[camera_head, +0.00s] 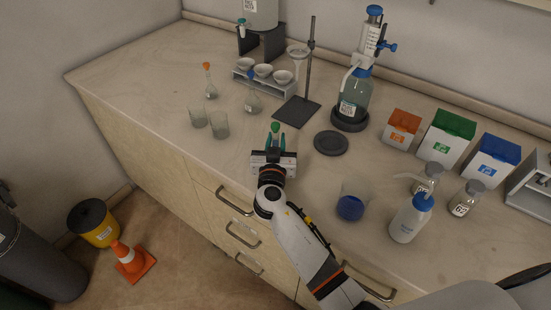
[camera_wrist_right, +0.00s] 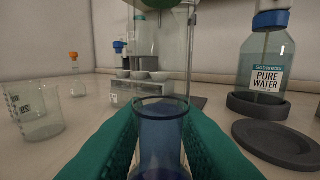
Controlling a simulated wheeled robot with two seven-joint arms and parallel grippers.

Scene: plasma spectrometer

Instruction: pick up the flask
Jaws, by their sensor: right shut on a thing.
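My right gripper (camera_head: 276,142) has green fingers and is shut on a flask with a green stopper (camera_head: 275,127), over the front part of the bench. In the right wrist view its glass (camera_wrist_right: 162,140) looks bluish between both fingers; the lower body is hidden. I cannot tell whether it is clear of the bench. Two other flasks stand farther back: one with an orange stopper (camera_head: 209,86) and one with a blue stopper (camera_head: 253,102). My left gripper is not in view.
Two beakers (camera_head: 208,122) stand left of my right gripper. A ring stand (camera_head: 298,112), a dark round plate (camera_head: 331,143) and the pure water bottle (camera_head: 353,95) are behind it and to its right. A beaker with a blue bottom (camera_head: 351,204) and a wash bottle (camera_head: 411,220) stand right.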

